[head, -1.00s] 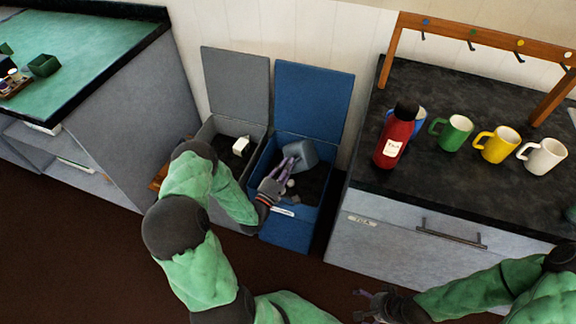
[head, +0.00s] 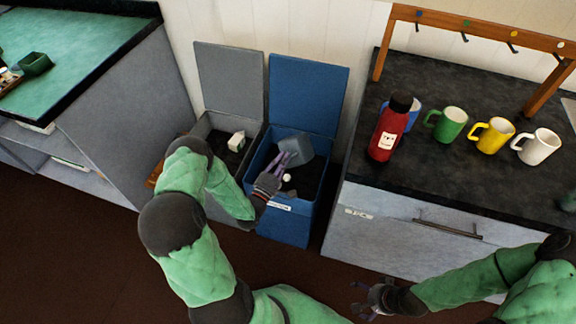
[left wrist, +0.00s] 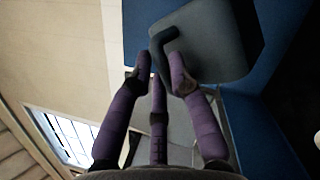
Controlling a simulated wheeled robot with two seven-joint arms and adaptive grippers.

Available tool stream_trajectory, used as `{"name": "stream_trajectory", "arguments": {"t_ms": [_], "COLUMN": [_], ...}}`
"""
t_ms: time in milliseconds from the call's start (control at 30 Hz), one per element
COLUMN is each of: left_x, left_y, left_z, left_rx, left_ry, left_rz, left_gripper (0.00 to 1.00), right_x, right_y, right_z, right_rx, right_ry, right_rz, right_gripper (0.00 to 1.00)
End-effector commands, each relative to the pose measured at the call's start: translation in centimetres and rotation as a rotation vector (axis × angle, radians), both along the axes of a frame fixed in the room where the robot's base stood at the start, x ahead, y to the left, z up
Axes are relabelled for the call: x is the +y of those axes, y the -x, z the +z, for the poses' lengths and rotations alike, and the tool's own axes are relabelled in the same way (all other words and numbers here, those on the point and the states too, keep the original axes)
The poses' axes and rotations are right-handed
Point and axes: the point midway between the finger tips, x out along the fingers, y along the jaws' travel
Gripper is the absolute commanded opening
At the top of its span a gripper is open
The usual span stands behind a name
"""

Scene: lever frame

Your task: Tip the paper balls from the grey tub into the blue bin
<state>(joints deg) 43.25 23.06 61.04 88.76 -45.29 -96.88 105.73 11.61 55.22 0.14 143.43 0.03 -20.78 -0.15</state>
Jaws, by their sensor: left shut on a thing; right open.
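The blue bin (head: 292,229) stands open with its lid upright against the wall. The grey tub (head: 298,147) is tilted over inside the bin's opening; it also shows in the left wrist view (left wrist: 215,40), with a dark handle (left wrist: 165,48). My left gripper (head: 285,160) is shut on the tub at its handle. A white paper ball (head: 287,178) shows in the bin's opening below the gripper. The tub's inside is hidden, so I cannot tell whether balls are still in it. My right gripper (head: 368,300) is open and empty, low in front of the counter.
A grey bin (head: 215,128) with a white item (head: 236,142) inside stands left of the blue bin, its lid up. The dark counter (head: 430,90) at right holds a red flask (head: 384,135) and several mugs under a wooden hook rack (head: 480,30). A green-topped table (head: 90,45) is at left.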

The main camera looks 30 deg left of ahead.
Motion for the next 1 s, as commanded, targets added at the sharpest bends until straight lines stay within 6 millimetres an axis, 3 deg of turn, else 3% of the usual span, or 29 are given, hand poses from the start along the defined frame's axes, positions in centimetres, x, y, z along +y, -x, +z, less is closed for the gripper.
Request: {"name": "stream_trajectory", "arguments": {"t_ms": [267, 1000], "left_x": [0.0, 0.0], "left_y": [0.0, 0.0], "left_z": [0.7, 7.1], "left_rx": [-0.001, -0.001], "left_ry": [-0.001, -0.001], "left_rz": [0.0, 0.0], "left_gripper": [0.0, 0.0], "right_x": [0.0, 0.0], "right_y": [0.0, 0.0], "right_z": [0.6, 5.7], "right_rx": [0.0, 0.0], "right_ry": [0.0, 0.0], "right_rz": [0.0, 0.0], "right_gripper": [0.97, 0.97]}}
